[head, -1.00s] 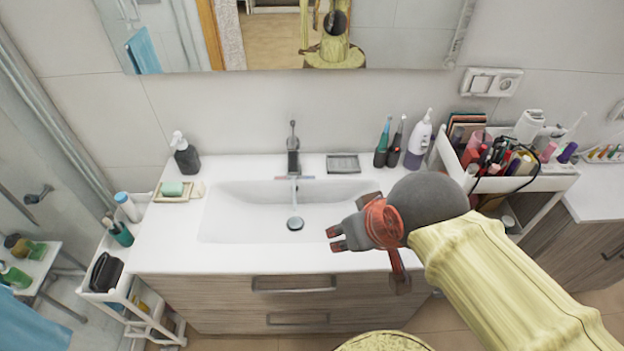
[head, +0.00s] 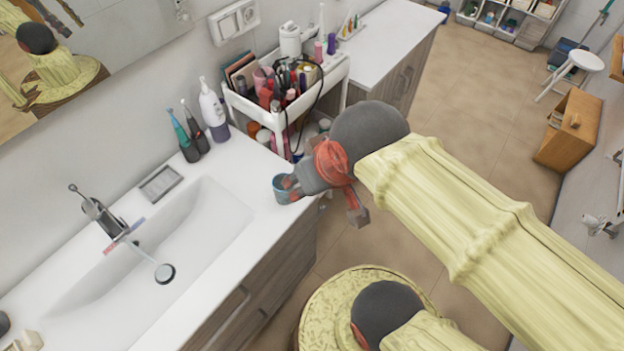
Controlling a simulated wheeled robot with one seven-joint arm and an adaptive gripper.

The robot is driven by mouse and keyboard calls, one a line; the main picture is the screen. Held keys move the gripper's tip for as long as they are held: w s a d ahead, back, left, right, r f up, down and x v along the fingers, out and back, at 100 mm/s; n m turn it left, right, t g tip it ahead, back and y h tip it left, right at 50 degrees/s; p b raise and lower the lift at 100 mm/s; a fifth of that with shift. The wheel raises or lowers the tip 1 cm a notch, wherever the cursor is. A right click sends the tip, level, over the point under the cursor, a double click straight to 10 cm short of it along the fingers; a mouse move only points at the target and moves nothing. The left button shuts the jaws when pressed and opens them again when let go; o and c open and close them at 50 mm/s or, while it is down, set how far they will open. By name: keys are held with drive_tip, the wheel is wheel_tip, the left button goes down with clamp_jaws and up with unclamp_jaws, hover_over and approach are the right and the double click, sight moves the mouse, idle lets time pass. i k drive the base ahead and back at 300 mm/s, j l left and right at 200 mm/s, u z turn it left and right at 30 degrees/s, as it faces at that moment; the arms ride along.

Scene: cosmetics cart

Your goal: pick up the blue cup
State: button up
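The small blue-teal cup (head: 281,192) shows at the right front corner of the white sink counter, right at my fingertips. My gripper (head: 291,187) reaches in from the right, and its fingers overlap the cup's right side and rim. I cannot tell whether the fingers are closed on the cup or only beside it. I also cannot tell whether the cup rests on the counter or is just above it. The right part of the cup is hidden by the fingers.
The sink basin (head: 185,262) is left of the cup. Toothbrushes and a white bottle (head: 213,112) stand behind it. A white cart (head: 268,117) packed with cosmetics is close behind my gripper. Open floor (head: 470,110) lies to the right.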

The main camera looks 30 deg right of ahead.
sight(281, 195)
drive_tip(key=u, duration=1.25)
drive_tip(key=k+l+z, duration=0.3)
drive_tip(key=k, duration=0.2)
drive_tip(key=k+l+z, duration=0.25)
drive_tip(key=k+l, duration=0.2)
